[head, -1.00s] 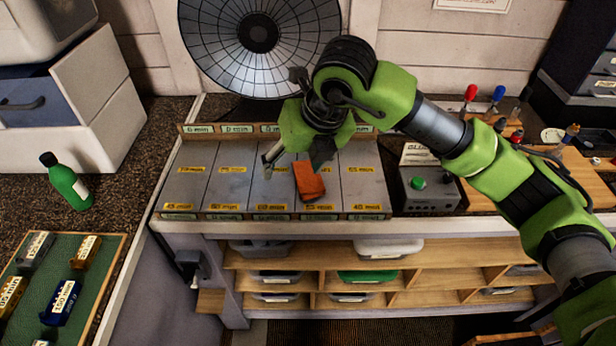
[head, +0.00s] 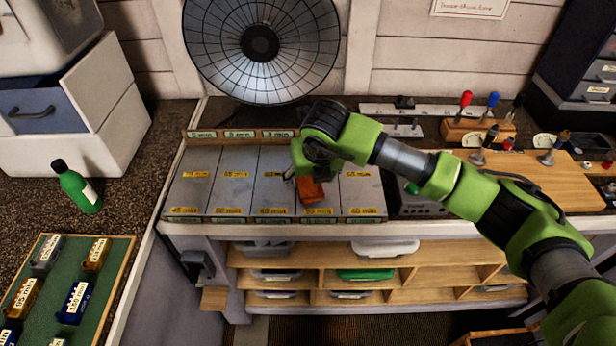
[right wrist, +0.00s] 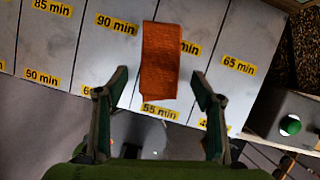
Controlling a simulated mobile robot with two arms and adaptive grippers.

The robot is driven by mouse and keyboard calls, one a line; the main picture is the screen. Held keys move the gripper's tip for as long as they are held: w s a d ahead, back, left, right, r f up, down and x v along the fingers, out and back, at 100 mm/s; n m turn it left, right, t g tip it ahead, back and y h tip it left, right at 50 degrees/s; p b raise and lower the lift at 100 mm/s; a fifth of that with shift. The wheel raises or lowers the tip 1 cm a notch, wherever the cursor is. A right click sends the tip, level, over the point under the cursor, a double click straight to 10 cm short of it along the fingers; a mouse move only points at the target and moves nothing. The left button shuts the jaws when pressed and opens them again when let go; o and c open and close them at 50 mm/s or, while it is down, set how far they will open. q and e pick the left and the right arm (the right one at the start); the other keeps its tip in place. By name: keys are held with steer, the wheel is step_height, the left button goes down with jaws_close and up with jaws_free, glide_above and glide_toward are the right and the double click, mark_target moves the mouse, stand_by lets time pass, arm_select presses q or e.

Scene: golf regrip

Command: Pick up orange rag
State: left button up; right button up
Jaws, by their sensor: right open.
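The orange rag (head: 312,190) lies flat as a folded strip on the grey panels of the labelled tray (head: 235,190) in the head view. In the right wrist view the rag (right wrist: 160,60) runs lengthwise, partly covering a yellow label. My right gripper (head: 301,174) is over the rag in the head view, hiding its far part. In the right wrist view my right gripper (right wrist: 160,82) is open, one finger on each side of the rag's near end, with nothing held. The gap in height to the rag is hard to tell. My left gripper is not in view.
A grey box with a green button (head: 412,188) stands right of the tray. A green bottle (head: 77,187) and a green board (head: 105,285) with small labelled blocks are at the left. A round dish (head: 262,45) stands behind the tray. Wooden shelves (head: 445,257) are below.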

mark_target(308, 183)
steer(key=shift+p+x, duration=0.3)
steer(key=shift+x, duration=1.1)
steer(key=shift+r, duration=0.1)
steer(key=c, duration=0.8)
steer(key=shift+w, duration=0.1)
